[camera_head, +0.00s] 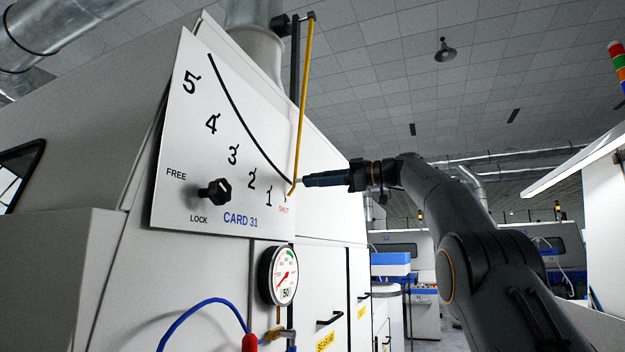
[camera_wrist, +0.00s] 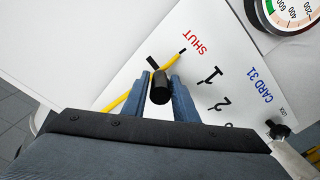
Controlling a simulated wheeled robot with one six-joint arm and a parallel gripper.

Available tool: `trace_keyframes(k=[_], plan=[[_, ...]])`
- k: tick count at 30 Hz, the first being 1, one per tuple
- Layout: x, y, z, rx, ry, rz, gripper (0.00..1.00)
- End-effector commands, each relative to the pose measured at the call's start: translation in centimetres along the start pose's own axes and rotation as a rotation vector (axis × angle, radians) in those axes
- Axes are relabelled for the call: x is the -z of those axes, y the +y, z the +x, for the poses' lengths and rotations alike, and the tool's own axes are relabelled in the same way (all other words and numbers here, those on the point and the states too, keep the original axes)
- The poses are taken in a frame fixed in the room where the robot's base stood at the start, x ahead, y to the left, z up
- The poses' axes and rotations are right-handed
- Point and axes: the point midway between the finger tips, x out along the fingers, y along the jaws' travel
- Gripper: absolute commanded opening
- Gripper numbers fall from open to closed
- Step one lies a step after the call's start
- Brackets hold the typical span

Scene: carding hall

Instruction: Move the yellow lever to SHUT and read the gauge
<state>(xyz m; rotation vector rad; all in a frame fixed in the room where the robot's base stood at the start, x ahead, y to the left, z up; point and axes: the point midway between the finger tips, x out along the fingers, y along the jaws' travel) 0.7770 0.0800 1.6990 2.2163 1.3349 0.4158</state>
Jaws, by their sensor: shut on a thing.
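The tip (camera_wrist: 181,52) also shows near SHUT in the wrist view. My gripper (camera_head: 302,182) is at the lever's lower end. In the wrist view its blue fingers (camera_wrist: 161,84) are closed around the lever's black knob (camera_wrist: 160,92). The round gauge (camera_head: 285,276) is below the plate, with a red needle toward the lower left; its exact reading is too small to tell.
A black FREE/LOCK knob (camera_head: 214,192) sticks out of the plate at lower left, its setting unclear. A blue hose (camera_head: 190,310) and a red fitting (camera_head: 249,342) lie below. Cabinet doors with black handles (camera_head: 330,318) are at lower right. The aisle beyond looks open.

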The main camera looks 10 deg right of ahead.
Motion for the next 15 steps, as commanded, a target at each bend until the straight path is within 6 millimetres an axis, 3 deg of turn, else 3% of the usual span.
trace_keyframes(k=[1, 4, 15], plan=[[-0.26, 0.7, -0.45, -0.023, -0.006, 0.001, 0.28], [-0.39, 0.74, -0.57, -0.024, -0.008, 0.002, 0.44], [-0.39, 0.56, -0.57, -0.018, -0.008, 0.002, 0.44]])
